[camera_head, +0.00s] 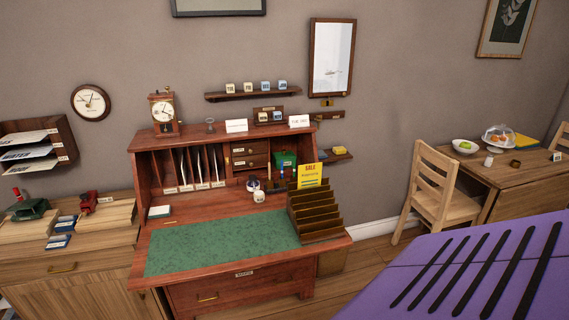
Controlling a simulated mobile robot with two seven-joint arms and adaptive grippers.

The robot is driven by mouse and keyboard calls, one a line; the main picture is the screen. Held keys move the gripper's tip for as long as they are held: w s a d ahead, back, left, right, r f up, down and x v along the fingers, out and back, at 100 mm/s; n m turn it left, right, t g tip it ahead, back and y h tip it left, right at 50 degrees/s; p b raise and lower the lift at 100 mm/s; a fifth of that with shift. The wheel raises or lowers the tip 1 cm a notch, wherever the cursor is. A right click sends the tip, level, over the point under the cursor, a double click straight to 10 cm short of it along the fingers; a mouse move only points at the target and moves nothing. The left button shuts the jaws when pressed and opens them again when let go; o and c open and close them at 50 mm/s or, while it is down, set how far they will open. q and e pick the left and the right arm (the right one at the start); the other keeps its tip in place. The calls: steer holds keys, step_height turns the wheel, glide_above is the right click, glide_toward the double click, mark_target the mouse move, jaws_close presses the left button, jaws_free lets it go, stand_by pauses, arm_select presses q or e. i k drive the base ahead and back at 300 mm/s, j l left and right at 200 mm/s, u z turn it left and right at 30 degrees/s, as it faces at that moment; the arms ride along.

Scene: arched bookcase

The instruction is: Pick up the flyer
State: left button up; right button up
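The flyer is most likely the yellow sheet headed "SALE" (310,175). It stands upright in the back of a dark wooden stepped sorter (318,220). Its lower part is hidden by the sorter's slats, and its smaller print is too small to read. The sorter stands at the right end of the open desk (165,222), beside the green writing surface (215,243). Neither of my grippers shows in this view.
A white cup (259,196) and a pen holder stand left of the sorter. Upright papers (200,165) fill the desk's slots. A wooden chair (437,190) and side table (515,174) stand at right. The green writing surface is mostly clear.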

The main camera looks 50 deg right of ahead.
mark_target(309, 175)
steer(key=z, duration=1.7)
steer(key=i+l, duration=0.1)
steer(key=i, duration=0.1)
